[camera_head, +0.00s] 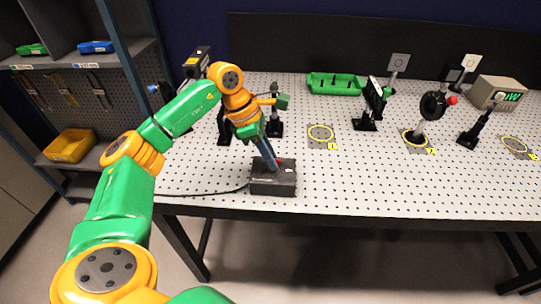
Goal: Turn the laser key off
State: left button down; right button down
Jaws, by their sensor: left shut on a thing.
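A dark box (273,186), which looks like the laser's key box, sits at the front edge of the perforated table. A small red part (279,163) shows on its top. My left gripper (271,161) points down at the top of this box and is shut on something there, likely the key. The key itself is hidden by the fingers and too small to make out. A black cable (205,195) runs left from the box. My right gripper is not in view.
Behind my left arm stand a laser-like device (196,62) and dark posts. To the right are a green tray (335,84), several optics mounts such as a round one (433,106), yellow ring marks (320,133) and a grey meter (497,92). The table's front right is clear.

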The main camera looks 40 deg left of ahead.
pick_arm(q)
jog(key=n+t+y+b, duration=0.1)
jog(key=n, duration=0.3)
jog(key=shift+s+d+f, duration=0.1)
jog(key=shift+s, duration=0.05)
jog(key=n+y, duration=0.1)
jog(key=n, duration=0.1)
jog(key=n+t+b, duration=0.1)
jog(key=n, duration=0.1)
jog(key=shift+d+y, duration=0.15)
jog(key=shift+y, duration=0.25)
jog(key=n+y, duration=0.1)
jog(key=n, duration=0.2)
jog(key=n+y, duration=0.1)
jog(key=n, duration=0.1)
jog(key=shift+d+n+b, duration=0.2)
jog(key=shift+n+b, duration=0.15)
jog(key=shift+n, duration=0.05)
jog(key=shift+n+y, duration=0.7)
jog(key=shift+n, duration=1.5)
jog(key=c, duration=0.9)
grip_release()
jog(key=shift+c, duration=0.2)
